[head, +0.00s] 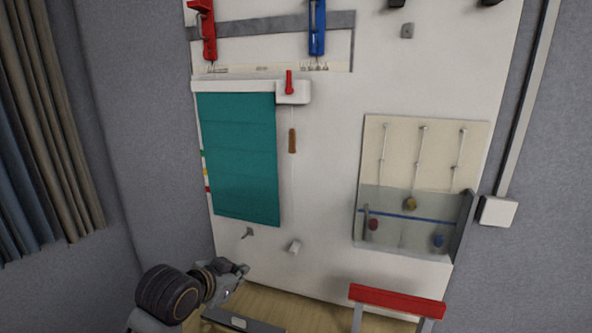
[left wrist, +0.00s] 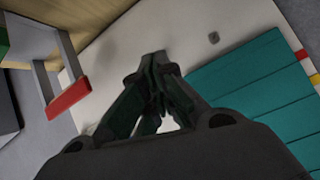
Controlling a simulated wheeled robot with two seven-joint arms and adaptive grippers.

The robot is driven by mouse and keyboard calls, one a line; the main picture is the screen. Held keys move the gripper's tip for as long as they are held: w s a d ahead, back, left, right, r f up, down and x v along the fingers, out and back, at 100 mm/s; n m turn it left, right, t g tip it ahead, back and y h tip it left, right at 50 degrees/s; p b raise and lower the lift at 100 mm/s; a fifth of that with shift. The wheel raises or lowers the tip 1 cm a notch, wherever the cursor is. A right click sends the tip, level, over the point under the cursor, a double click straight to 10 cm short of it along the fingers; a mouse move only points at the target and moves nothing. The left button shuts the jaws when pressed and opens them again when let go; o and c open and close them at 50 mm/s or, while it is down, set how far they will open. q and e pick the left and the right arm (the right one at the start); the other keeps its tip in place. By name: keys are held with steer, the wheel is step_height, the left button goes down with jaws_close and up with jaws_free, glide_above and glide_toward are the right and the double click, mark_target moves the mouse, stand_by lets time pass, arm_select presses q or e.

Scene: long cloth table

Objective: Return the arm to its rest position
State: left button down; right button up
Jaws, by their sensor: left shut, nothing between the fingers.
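My left arm comes in from the lower left in the head view. My left gripper (head: 240,269) is low, in front of the bottom of a white board (head: 330,210). In the left wrist view its fingers (left wrist: 154,62) come together, shut and empty. A teal blind (head: 240,160) hangs on the board above the gripper, and also shows at the right of the left wrist view (left wrist: 250,80). The gripper appears apart from both. My right gripper is in neither view.
A red-topped stand (head: 396,299) is at the lower right. A clear-fronted panel (head: 415,220) with several rods is on the board's right. Small pegs, one grey (head: 248,233) and one white (head: 294,246), stick out above the gripper. Curtains (head: 40,130) hang at left.

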arm_select(q)
steer(key=s+a+f+n+g+y, duration=0.2)
steer(key=s+a+f+n+g, duration=0.15)
steer(key=s+f, duration=0.8)
steer(key=s+a+f+n+g+y, duration=0.1)
steer(key=s+a+f+n+g, duration=0.3)
steer(key=s+f, duration=0.8)
step_height(320, 180, down, 33)
steer(key=m, duration=0.3)
steer(key=s+a+f+g, duration=0.1)
steer(key=s+a+f, duration=0.1)
steer(key=s+f, duration=0.8)
steer(key=s+a+f, duration=0.2)
steer(key=s+f, duration=0.8)
steer(key=s, duration=0.3)
steer(key=shift+s+a+f+g+y, duration=0.2)
steer(key=shift+a+g+y, duration=0.1)
steer(key=shift+a+g, duration=0.1)
